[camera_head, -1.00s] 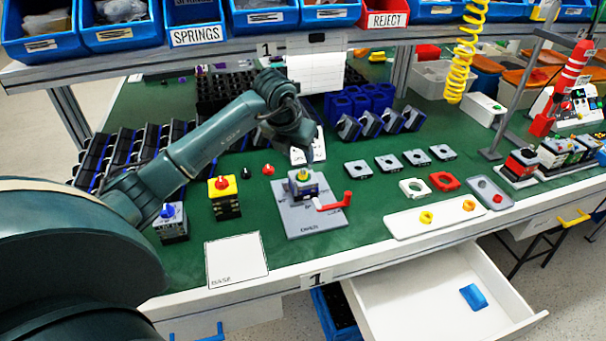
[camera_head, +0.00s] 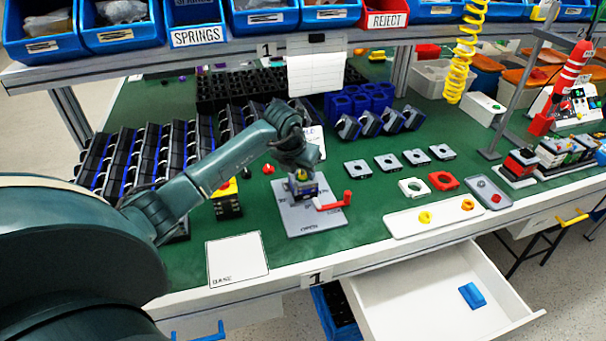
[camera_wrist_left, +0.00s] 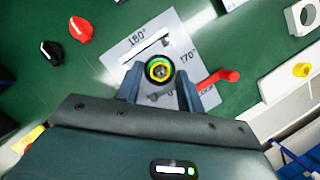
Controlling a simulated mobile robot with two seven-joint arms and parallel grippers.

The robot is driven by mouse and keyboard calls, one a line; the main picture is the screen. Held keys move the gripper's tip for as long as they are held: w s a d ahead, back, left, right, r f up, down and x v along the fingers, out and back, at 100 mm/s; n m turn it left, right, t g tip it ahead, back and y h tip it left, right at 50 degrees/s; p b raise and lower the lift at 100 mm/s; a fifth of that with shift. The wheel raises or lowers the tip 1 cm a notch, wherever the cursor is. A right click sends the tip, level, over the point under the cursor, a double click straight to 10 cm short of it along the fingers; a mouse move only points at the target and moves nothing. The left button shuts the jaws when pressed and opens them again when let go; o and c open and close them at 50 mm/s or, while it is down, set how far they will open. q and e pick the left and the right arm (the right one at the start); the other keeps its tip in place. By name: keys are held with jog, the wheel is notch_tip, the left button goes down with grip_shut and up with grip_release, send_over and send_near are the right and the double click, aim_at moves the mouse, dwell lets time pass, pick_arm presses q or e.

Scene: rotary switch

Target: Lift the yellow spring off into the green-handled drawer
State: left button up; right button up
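The yellow spring (camera_wrist_left: 158,70) shows as a yellow ring at the centre of a dark round switch top in the left wrist view. In the head view its yellow top (camera_head: 302,175) sits on the switch body, on a grey fixture plate (camera_head: 315,221). My left gripper (camera_wrist_left: 160,80) is open, with one finger on each side of the switch top; I cannot tell if they touch it. In the head view the gripper (camera_head: 303,166) is just above the switch. An open white drawer (camera_head: 420,308) is below the table; its handle colour is not visible. My right gripper is not in view.
A red lever (camera_head: 333,203) juts from the fixture's right side. The drawer holds one blue piece (camera_head: 472,295) and has free room.

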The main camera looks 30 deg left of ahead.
aim_at(301, 175)
pick_arm(q)
grip_shut()
dwell(0.3)
notch_tip(301, 175, up, 10)
jog(key=shift+b, duration=0.4)
jog(key=shift+r, duration=0.15)
